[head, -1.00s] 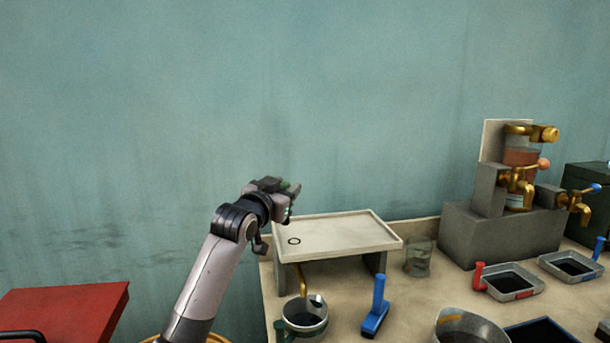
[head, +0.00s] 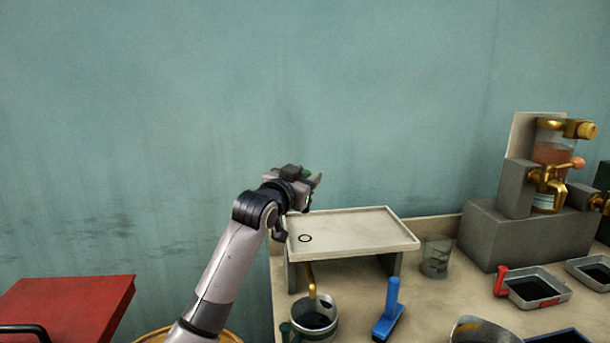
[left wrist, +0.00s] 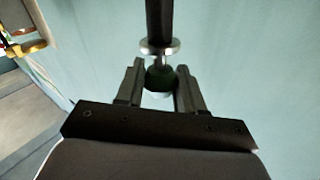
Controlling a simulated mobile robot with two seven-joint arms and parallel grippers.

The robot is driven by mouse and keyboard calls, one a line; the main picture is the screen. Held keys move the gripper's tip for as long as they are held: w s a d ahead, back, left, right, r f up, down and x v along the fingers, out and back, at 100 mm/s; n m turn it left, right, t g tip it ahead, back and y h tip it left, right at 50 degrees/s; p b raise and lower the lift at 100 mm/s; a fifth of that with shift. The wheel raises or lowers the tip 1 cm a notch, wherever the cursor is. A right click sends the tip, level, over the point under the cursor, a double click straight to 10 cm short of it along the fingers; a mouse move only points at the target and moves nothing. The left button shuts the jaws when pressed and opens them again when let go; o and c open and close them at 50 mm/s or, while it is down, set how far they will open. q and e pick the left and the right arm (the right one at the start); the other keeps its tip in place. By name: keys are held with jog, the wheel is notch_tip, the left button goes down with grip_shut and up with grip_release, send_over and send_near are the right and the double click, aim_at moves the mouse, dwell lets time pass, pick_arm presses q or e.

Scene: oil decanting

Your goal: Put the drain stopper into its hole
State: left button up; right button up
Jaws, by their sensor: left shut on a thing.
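The drain stopper shows in the left wrist view as a green knob (left wrist: 160,78) with a pale metal disc and a dark stem (left wrist: 159,20) beyond it. My left gripper (left wrist: 159,88) is shut on the green knob. In the head view my left gripper (head: 313,182) is above the back left of a raised cream tray (head: 365,232), with a bit of green between its fingers. The drain hole (head: 305,238) shows as a dark ring at the tray's left; the stopper is apart from it. My right gripper is not in view.
Under the tray, a brass spout (head: 311,280) points down at a metal jug (head: 318,312). A brass-tapped apparatus (head: 545,170) is at the right, a red cabinet (head: 70,305) at the left.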

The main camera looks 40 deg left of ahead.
aim_at(290, 250)
pick_arm(q)
jog(key=shift+f+b, duration=1.6)
jog(key=shift+f, duration=1.2)
jog(key=shift+p, duration=1)
jog(key=shift+f+b, duration=1.6)
jog(key=shift+f, duration=1.25)
jog(key=o, duration=1.1)
jog(key=shift+c, duration=0.2)
jog(key=shift+o, duration=0.7)
jog(key=shift+f, duration=0.15)
jog(key=shift+s+d+f, duration=0.1)
jog(key=shift+s+d, duration=0.15)
jog(key=shift+s, duration=0.25)
jog(key=shift+r+b+v, duration=0.2)
jog(key=shift+v, duration=1.35)
jog(key=shift+r+b+v, duration=0.15)
jog(key=shift+v, duration=1.35)
